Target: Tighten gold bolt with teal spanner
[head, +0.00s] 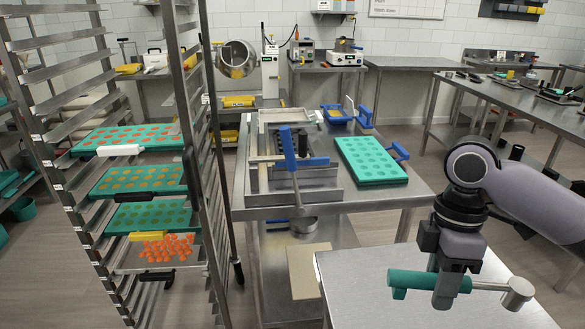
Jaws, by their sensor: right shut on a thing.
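My right gripper (447,290) comes in from the right and points down. It is shut on the teal spanner (408,281), gripping it across the handle. The spanner lies roughly level, with its teal handle end to the left and its grey metal head (515,293) to the right. It is over the near steel table (365,290); whether it touches the top I cannot tell. I cannot make out the gold bolt. My left gripper is not in view.
The depositor machine (290,165) with blue levers stands on a steel table in the middle. A teal mould tray (370,160) lies to its right. A tall rack (205,150) with teal trays stands at the left. The near table's left part is clear.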

